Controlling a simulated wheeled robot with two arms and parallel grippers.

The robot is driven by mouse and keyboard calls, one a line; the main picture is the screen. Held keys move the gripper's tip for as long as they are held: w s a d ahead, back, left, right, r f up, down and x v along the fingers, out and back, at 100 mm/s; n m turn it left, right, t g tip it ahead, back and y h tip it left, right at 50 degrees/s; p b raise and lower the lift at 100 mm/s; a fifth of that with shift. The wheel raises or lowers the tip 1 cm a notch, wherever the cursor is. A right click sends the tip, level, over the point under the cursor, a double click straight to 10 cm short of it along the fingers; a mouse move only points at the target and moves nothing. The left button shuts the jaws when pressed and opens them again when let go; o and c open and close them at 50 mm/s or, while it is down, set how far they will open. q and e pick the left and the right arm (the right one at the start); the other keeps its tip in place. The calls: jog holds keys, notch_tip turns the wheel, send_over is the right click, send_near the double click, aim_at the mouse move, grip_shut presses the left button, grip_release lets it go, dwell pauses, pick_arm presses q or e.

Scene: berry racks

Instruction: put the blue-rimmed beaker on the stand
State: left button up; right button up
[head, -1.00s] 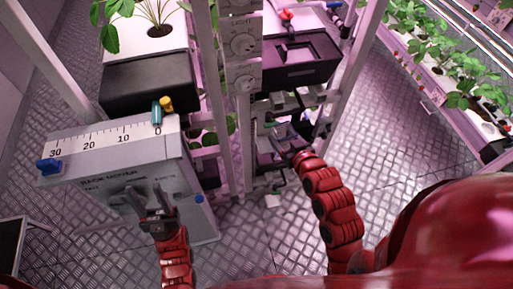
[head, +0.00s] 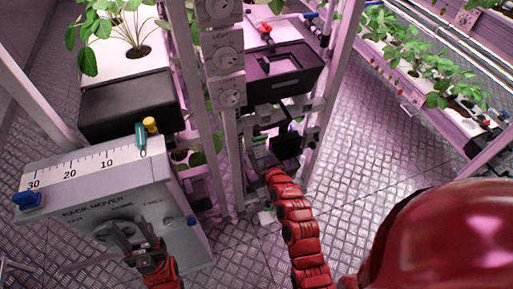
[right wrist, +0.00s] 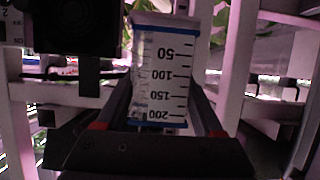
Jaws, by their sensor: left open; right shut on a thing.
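The beaker (right wrist: 163,75) fills the middle of the right wrist view. It is clear to white, with black marks from 50 at the top to 200 at the bottom and blue bands at both ends. My right gripper (right wrist: 160,125) is shut on it, with a finger along each side. In the head view, my right arm reaches into the rack, and its gripper and the beaker are too dark and small to make out. My left gripper (head: 134,240) is open at the dial on the rack mover box's front. I cannot pick out the stand.
The grey rack mover box (head: 85,190) stands at left, with a scale and a blue slider (head: 27,200). Rack posts (head: 232,150) and a dark tray (head: 275,75) surround my right arm. Plant racks (head: 420,75) stand at right. The metal floor (head: 375,150) between is open.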

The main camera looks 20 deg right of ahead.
aim_at(258, 153)
jog(key=shift+w, duration=0.6)
jog(key=shift+w+a, duration=0.1)
jog(key=shift+w, duration=0.25)
jog(key=p+x, duration=0.1)
jog(key=x, duration=0.2)
jog(key=shift+r, duration=0.15)
jog(key=shift+f, duration=0.35)
jog(key=shift+s, duration=0.1)
jog(key=shift+f, duration=0.2)
jog(key=o, duration=1.5)
jog(key=shift+c, duration=0.2)
